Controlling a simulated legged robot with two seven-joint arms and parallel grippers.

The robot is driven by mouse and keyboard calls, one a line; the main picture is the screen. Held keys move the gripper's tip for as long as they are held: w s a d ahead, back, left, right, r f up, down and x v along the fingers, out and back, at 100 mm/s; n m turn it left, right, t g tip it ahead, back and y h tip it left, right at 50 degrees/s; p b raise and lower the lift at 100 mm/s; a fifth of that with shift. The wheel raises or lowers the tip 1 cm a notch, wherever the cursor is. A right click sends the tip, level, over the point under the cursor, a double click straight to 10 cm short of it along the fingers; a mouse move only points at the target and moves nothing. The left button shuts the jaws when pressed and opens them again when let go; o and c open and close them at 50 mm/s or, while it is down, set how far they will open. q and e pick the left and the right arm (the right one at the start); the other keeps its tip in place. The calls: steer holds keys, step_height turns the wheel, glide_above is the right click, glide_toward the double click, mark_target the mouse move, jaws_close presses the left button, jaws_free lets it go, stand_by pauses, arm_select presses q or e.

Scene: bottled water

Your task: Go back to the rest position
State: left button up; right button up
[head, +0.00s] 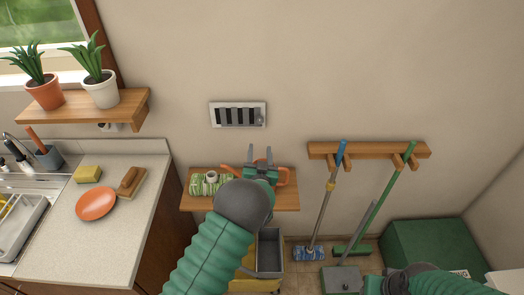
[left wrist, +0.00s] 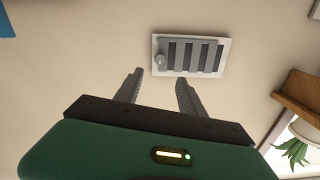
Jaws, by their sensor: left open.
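My left gripper (head: 261,160) is open and empty in the head view. It points up toward the wall, in front of a small wooden shelf (head: 287,201). In the left wrist view its two fingers (left wrist: 158,88) stand apart with only bare wall between them. A wall vent (head: 238,114) with dark slots is above the gripper; it also shows in the left wrist view (left wrist: 191,55). Part of my right arm shows at the bottom right of the head view, but I cannot make out its gripper's fingers.
On the shelf lie a green-striped item (head: 205,186) and an orange object (head: 283,177) partly hidden by my gripper. The counter at left holds an orange plate (head: 96,203), a yellow sponge (head: 88,174) and a brush (head: 131,182).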

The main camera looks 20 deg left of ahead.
arm_select(q)
steer(key=s+f+g+h+b, duration=0.2)
steer(key=s+g, duration=0.5)
steer(key=s, duration=1.1)
steer(key=s+f+g+h+b, duration=0.1)
steer(key=s+f+g, duration=0.3)
steer(key=s, duration=1.5)
steer(key=g+h, duration=0.1)
steer(key=g, duration=0.2)
steer(key=shift+d+f+m+g+h+b, duration=0.25)
steer(key=shift+f+m+g+h+b, duration=0.05)
steer(key=shift+m+g+b, duration=0.1)
arm_select(e)
steer(key=f, duration=0.2)
steer(key=d+f, duration=0.1)
steer(key=f, duration=0.1)
arm_select(q)
steer(key=shift+s, duration=0.1)
arm_select(e)
steer(key=shift+r, duration=0.1)
arm_select(q)
steer(key=shift+a, duration=0.35)
arm_select(e)
steer(key=shift+s+a, duration=0.1)
steer(key=shift+a, duration=0.25)
